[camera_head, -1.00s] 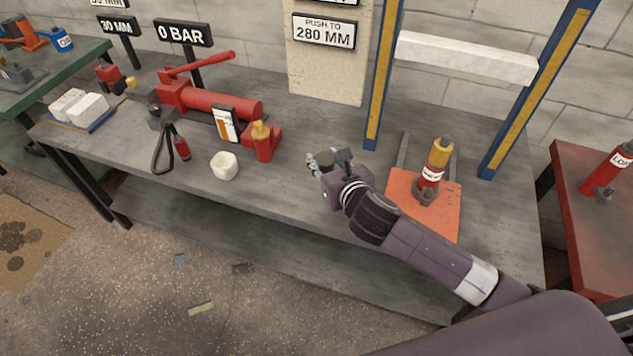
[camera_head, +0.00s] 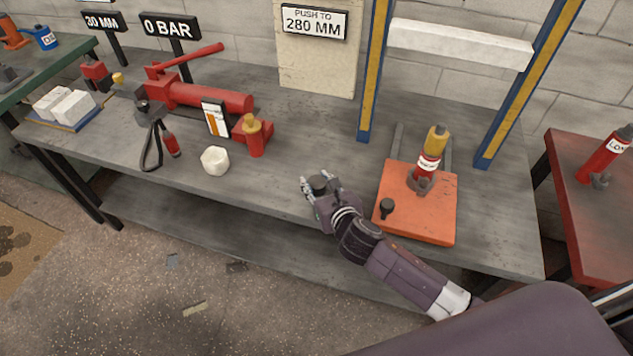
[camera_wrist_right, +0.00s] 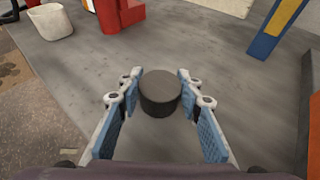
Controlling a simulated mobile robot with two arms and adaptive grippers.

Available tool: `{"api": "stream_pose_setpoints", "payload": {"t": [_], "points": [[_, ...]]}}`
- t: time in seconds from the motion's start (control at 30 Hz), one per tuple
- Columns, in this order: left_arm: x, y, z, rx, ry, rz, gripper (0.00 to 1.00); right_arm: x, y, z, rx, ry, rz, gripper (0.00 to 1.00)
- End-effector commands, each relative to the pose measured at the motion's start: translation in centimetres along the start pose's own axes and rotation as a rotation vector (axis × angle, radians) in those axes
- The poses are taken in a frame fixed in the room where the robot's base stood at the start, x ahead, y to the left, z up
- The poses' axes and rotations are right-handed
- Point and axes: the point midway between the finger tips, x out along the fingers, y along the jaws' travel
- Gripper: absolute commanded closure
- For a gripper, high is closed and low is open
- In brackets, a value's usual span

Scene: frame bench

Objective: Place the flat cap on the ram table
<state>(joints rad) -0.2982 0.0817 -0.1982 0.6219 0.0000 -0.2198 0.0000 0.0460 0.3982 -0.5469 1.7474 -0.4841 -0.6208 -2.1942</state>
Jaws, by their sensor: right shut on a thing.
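The flat cap (camera_head: 318,184), a short dark round cylinder, is held between the fingertips of my right gripper (camera_head: 316,190). In the right wrist view the cap (camera_wrist_right: 160,92) sits between the blue finger pads (camera_wrist_right: 160,105), and its flat top shows. The right gripper is shut on it, over the bench near its front edge, left of an orange plate (camera_head: 428,231). A red ram with a yellow top (camera_head: 431,161) stands upright on that plate, which I cannot tell for certain is the ram table. My left gripper is not in view.
A dark knob (camera_head: 387,206) is on the orange plate's left part. Blue posts (camera_head: 371,80) rise behind. The bench middle is clear.

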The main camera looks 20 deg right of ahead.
Motion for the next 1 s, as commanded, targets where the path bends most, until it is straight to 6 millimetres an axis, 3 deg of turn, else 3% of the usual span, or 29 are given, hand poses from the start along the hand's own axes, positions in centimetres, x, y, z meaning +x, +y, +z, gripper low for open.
{"api": "stream_pose_setpoints", "payload": {"t": [0.13, 0.17, 0.3, 0.67, 0.77, 1.0], "points": [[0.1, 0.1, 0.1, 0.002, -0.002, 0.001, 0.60, 0.1, 0.0, -0.3, -0.002, -0.001, 0.000, 0.94], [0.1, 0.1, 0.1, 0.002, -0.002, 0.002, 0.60, 0.1, 0.0, -0.3, -0.001, 0.000, 0.000, 0.64], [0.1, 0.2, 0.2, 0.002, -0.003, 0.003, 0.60, 0.1, 0.0, -0.3, -0.001, 0.001, 0.000, 0.49], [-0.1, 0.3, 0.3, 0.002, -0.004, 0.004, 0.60, -0.3, 0.0, 0.1, -0.001, 0.001, 0.000, 0.49], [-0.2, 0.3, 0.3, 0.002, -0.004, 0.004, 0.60, -1.6, 0.0, 0.0, -0.003, 0.002, 0.000, 0.49], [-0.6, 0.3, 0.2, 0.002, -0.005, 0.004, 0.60, -6.6, 0.0, 0.0, -0.002, 0.002, 0.001, 0.49]]}}
